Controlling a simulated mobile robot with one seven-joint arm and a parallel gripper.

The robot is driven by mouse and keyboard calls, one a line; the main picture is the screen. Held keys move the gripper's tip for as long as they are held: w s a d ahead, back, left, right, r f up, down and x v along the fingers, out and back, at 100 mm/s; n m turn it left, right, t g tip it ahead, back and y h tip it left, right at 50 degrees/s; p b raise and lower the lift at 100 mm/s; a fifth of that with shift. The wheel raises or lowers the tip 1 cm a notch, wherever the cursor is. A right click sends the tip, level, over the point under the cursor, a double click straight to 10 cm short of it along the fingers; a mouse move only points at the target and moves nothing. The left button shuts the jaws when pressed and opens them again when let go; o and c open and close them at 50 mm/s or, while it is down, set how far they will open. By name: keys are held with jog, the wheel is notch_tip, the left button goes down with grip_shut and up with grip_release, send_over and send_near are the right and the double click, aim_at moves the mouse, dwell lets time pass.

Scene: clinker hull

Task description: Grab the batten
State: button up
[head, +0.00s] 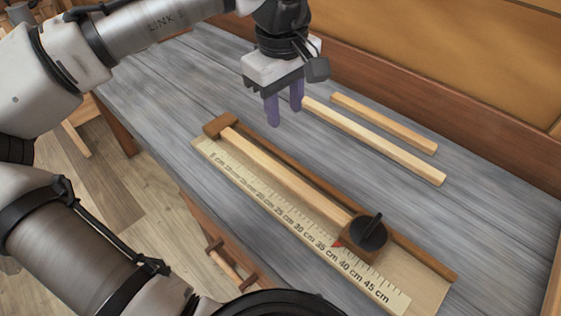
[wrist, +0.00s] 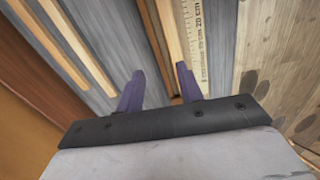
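A pale wooden batten (head: 285,177) lies along the ruler in a measuring jig, between a brown end stop (head: 218,125) and a block with a black knob (head: 368,232). Two more pale battens, a longer one (head: 375,140) and a shorter one (head: 385,122), lie loose behind the jig. The frames do not tell which one the task means. My gripper (head: 283,106) is open and empty, above the bench near the far-left end of the longer loose batten. In the wrist view, its purple fingers (wrist: 160,88) stand apart, with the jig batten (wrist: 171,45) beyond them.
The grey plank bench (head: 150,75) has clear room left of the jig. The jig has a brown rear fence (head: 420,260) and a centimetre ruler (head: 300,228) in front. A wooden wall (head: 450,60) rises behind the bench. A wooden rack (head: 228,265) is below the front edge.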

aim_at(278, 169)
jog(key=shift+n+g, duration=0.3)
jog(key=f, duration=0.4)
jog(key=f+p, duration=0.1)
jog(key=f, duration=0.4)
jog(key=s+a+f, duration=0.1)
jog(key=f, duration=0.4)
jog(key=shift+a+f+p, duration=0.1)
jog(key=shift+f+p, duration=0.05)
jog(key=shift+p, duration=0.15)
grip_shut()
jog(key=shift+w, duration=0.1)
